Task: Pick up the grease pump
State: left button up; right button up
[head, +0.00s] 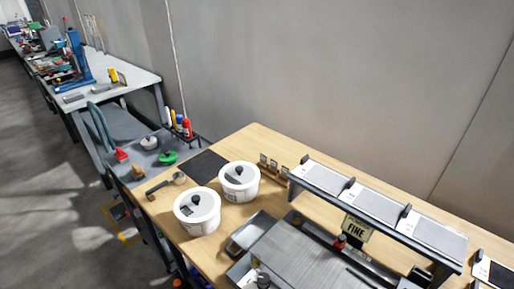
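I cannot tell for sure which thing is the grease pump. A dark-handled tool with a round end (165,186) lies at the left edge of the wooden table (258,143). Two white tubs with lids and dark knobs stand beside it: a nearer tub (197,219) and a farther tub (239,187). A small red-topped item (340,242) stands by the raised shelf. Red, yellow and blue bottles (186,128) stand in a rack behind the low cart. Neither of my grippers is in view.
A raised shelf with grey panels (374,204) and a "FINE" sign (356,229) occupies the table's right. A metal tray (250,232) lies before it. A grey cart (150,155) holds small red and green items. A cluttered bench (128,82) stands farther left. Grey floor (45,190) lies open at left.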

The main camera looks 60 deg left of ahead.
aim_at(179, 117)
jog(key=u, duration=3.55)
jog(key=i, duration=2)
jog(key=z, duration=3.25)
